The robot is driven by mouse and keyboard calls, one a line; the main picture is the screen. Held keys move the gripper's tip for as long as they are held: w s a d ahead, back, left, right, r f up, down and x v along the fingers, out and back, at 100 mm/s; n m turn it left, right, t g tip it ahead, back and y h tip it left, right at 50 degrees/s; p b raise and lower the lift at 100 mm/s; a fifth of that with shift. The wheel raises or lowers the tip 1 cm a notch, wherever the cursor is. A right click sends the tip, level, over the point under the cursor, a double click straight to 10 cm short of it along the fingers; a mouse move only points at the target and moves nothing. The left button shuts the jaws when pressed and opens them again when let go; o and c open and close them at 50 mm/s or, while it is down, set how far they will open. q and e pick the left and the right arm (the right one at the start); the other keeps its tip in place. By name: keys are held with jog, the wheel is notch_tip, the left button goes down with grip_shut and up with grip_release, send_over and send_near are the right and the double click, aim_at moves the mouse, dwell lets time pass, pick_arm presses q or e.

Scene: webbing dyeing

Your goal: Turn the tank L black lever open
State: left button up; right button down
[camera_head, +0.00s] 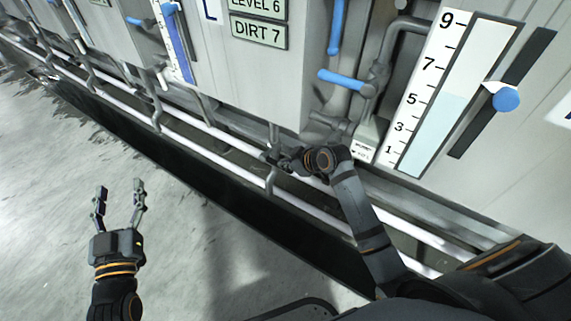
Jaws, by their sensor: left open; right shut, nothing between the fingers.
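The tank marked L (212,60) is a grey metal panel at the top centre, with its letter cut off by the top edge. I cannot clearly make out a black lever; my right gripper covers the spot on the thin pipe (273,180) below the panel. My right gripper (271,154) is shut and empty, its dark tips at or very near that pipe. Whether they touch anything is too small to tell. My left gripper (119,188) is open and empty over the grey floor at the lower left, well apart from the tanks.
White horizontal pipes (205,138) run along the tank bases above a dark trough (190,175). A blue handle (340,81) and a level gauge (440,95) with a blue knob (506,99) are to the right. The floor (60,190) at the left is clear.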

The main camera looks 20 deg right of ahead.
pick_arm(q)
jog(key=shift+r, duration=0.2)
jog(key=shift+r, duration=0.1)
